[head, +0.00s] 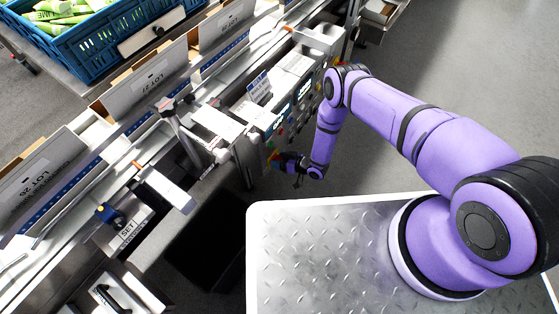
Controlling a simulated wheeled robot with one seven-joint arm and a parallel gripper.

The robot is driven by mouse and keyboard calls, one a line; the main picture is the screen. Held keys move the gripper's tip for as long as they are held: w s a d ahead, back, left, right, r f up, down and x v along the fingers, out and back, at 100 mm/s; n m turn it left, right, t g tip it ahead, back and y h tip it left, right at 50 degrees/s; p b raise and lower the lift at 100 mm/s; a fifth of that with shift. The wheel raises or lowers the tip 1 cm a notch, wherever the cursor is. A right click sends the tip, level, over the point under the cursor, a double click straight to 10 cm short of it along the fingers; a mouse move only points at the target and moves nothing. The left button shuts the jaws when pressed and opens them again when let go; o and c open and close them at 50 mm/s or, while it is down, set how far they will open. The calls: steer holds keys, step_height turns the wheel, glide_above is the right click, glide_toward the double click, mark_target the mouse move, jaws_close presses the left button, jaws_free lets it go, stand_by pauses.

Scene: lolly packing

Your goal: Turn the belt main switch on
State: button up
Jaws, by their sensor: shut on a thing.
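My gripper (278,161) is at the lower front of the control panel (277,122) on the side of the packing line. Its jaws are shut on a small red and yellow part (274,154), which looks like the belt main switch. The gripper covers most of this part, so its exact turn position cannot be seen. The panel carries several coloured buttons and small lit displays beside and above the gripper.
The conveyor with upright cartons (158,82) runs diagonally along the left. A blue crate of green bags (103,37) stands at the back left. A bracket with a SET label (128,229) juts out at lower left. Grey floor (455,60) at the upper right is clear.

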steer(key=m, duration=0.1)
steer(key=m+g+y, duration=0.1)
steer(key=m+y, duration=0.1)
steer(key=m, duration=0.1)
steer(key=shift+w+d+f, duration=0.15)
steer(key=shift+d+f, duration=0.05)
steer(key=shift+d, duration=0.05)
steer(key=m+y, duration=0.1)
steer(key=m+g+y, duration=0.1)
steer(key=m, duration=0.1)
steer(key=shift+f+m, duration=0.2)
steer(key=shift+m, duration=0.1)
steer(key=shift+w, duration=0.1)
stand_by(0.4)
steer(key=o, duration=0.9)
steer(key=shift+o, duration=0.2)
steer(key=v, duration=1.1)
steer(key=shift+f, duration=0.15)
